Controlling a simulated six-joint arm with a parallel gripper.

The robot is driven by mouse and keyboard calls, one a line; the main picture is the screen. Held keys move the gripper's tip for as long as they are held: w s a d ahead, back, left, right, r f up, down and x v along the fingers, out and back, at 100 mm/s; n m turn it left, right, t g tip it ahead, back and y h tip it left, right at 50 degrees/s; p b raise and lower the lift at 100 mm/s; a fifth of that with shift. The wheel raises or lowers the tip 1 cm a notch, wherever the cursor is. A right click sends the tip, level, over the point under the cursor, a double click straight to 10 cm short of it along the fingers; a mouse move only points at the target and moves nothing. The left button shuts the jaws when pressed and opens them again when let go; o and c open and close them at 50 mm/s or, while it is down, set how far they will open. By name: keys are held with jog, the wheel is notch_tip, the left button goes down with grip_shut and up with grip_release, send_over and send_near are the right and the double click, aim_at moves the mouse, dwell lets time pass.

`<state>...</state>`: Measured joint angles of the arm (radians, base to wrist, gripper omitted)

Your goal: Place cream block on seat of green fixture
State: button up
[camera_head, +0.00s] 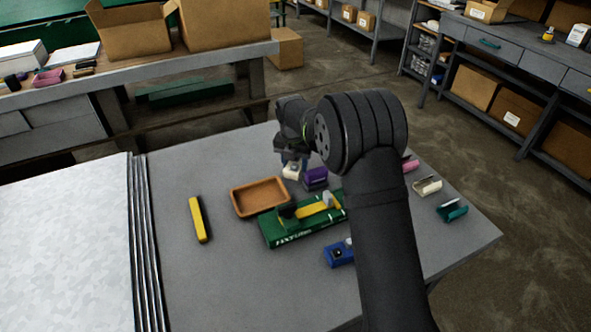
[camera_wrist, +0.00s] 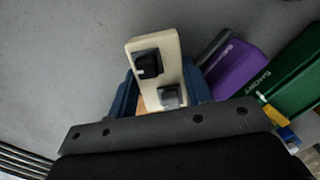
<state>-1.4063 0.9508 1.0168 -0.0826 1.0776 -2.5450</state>
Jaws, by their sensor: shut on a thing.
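The cream block (camera_head: 291,171) is held in my gripper (camera_head: 291,160), which is shut on it above the table, beside the purple block. In the wrist view the cream block (camera_wrist: 166,48) stands out between the fingers, with a dark square part and a grey square part on its face. The green fixture (camera_head: 290,238) lies on the table, nearer the camera than my gripper. It bears white lettering, a yellow bar, a dark part and a pale part. Its seat cannot be clearly told. A green labelled body (camera_wrist: 290,72) shows at the wrist view's right.
A purple block (camera_head: 315,178) stands between gripper and fixture. An orange tray (camera_head: 236,207) is left of the fixture; a yellow bar (camera_head: 198,219) lies further left. A blue block (camera_head: 338,253) is in front. Cream (camera_head: 427,187) and teal (camera_head: 451,211) pieces lie right of my arm.

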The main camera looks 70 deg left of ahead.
jog(key=shift+f, duration=1.25)
jog(key=shift+f, duration=0.1)
jog(key=o, duration=1)
jog(key=shift+f, duration=0.1)
jog(key=shift+c, duration=0.2)
jog(key=r, duration=0.7)
jog(key=s+d+r, duration=0.1)
jog(key=r, duration=0.3)
jog(key=shift+r, duration=0.2)
jog(key=shift+o, duration=1.2)
jog(key=shift+r, duration=0.3)
jog(key=o, duration=0.8)
jog(key=shift+r, duration=0.15)
jog(key=shift+c, duration=0.2)
